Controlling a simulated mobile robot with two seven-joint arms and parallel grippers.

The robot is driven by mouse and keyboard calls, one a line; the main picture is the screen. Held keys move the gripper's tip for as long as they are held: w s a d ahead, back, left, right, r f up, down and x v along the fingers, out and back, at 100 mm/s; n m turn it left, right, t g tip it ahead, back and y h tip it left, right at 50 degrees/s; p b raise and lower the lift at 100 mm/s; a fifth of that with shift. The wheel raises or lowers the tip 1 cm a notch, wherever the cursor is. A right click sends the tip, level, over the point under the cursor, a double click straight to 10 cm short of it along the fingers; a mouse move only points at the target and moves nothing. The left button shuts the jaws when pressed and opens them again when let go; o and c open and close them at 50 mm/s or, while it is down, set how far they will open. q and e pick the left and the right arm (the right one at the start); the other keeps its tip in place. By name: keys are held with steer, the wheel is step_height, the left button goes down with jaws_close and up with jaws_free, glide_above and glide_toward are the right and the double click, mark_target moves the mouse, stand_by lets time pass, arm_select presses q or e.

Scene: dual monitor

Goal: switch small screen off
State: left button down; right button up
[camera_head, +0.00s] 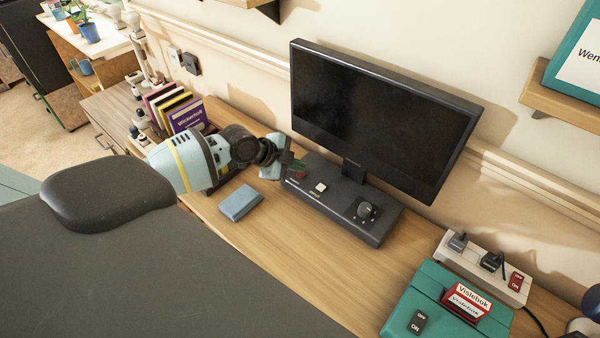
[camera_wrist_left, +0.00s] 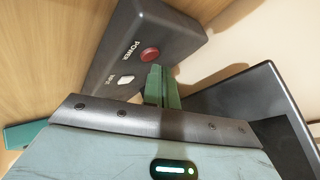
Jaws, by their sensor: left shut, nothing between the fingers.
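A monitor with a dark, blank screen (camera_head: 375,115) stands against the wall; it also shows at the right of the left wrist view (camera_wrist_left: 245,100). Only this one monitor is in sight, on a dark base (camera_head: 352,212) with a white button (camera_head: 320,187) and a knob (camera_head: 364,210). In the left wrist view the base (camera_wrist_left: 170,28) has a red POWER button (camera_wrist_left: 150,54) and a pale button (camera_wrist_left: 126,78). My left gripper (camera_head: 292,168) is shut and empty at the base's left end. Its fingertips (camera_wrist_left: 158,72) appear close by the red button; contact cannot be told. My right gripper is out of view.
A blue box (camera_head: 241,202) lies on the desk before the base. Books (camera_head: 185,115) stand at the left. A teal box (camera_head: 420,290) with a black on/off switch and a power strip (camera_head: 480,268) sit at the right. The desk between is clear.

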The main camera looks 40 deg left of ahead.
mark_target(297, 175)
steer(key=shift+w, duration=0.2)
arm_select(q)
steer(key=shift+r, duration=0.1)
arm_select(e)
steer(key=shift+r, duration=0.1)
